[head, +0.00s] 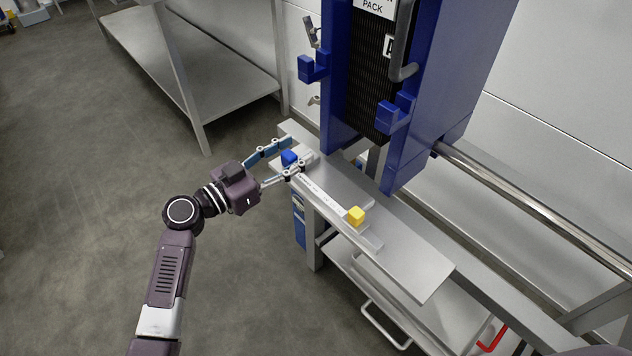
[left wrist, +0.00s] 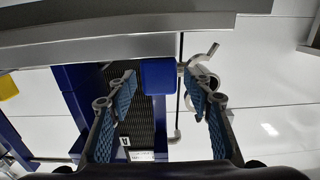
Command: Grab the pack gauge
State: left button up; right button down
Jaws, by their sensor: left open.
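The pack gauge appears to be the long pale bar (head: 325,192) lying along the front of a metal shelf, with a blue block (head: 289,157) at its far left end and a yellow block (head: 356,215) near its other end. My left gripper (head: 297,154) is open, its two fingers on either side of the blue block. In the left wrist view the blue block (left wrist: 158,76) shows between the open fingers (left wrist: 159,88), with gaps on both sides. The yellow block (left wrist: 8,87) is at that view's left edge. My right gripper is in neither view.
A blue frame (head: 425,90) holding a dark plate pack stands right behind the metal shelf (head: 425,262), with blue hooks (head: 313,68) jutting forward. A steel rail (head: 530,205) runs off to the right. A steel table (head: 190,65) stands at back left.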

pick_arm(q)
jog(key=shift+w+d, duration=0.1)
jog(key=shift+d, duration=0.1)
grip_shut()
jog(key=shift+a+r, duration=0.1)
jog(key=shift+r, duration=0.05)
dwell(0.4)
